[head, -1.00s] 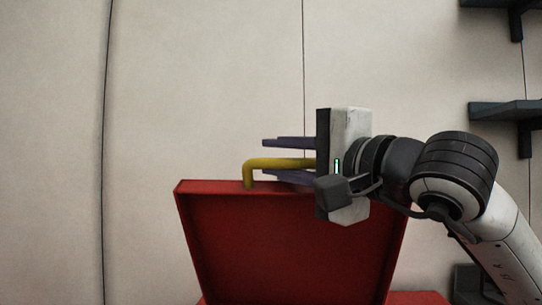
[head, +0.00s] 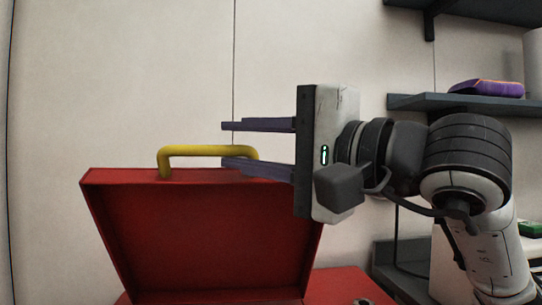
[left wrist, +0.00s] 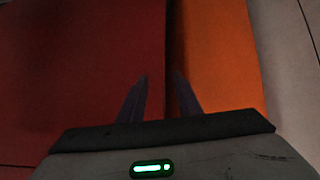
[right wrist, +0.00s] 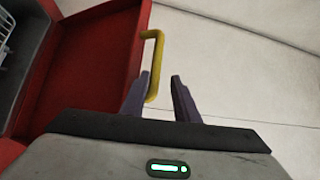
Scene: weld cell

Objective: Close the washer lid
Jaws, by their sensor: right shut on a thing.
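The red washer lid (head: 200,235) stands raised, its inner side facing me, with a yellow handle (head: 205,150) on its top edge. My right gripper (head: 222,145) comes from the right. Its purple fingers pass above and below the handle's right end, and it is shut on the handle. In the right wrist view the handle (right wrist: 158,50) lies along the left finger of the right gripper (right wrist: 160,74). My left gripper (left wrist: 160,74) shows only in the left wrist view, its fingers apart with nothing visible between them, in front of a red surface and an orange surface.
The red washer top (head: 345,285) shows at the lower right of the lid. A dark shelf (head: 460,103) with a purple and orange item (head: 487,88) is on the right wall. A pale wall is behind, with free room left of the lid.

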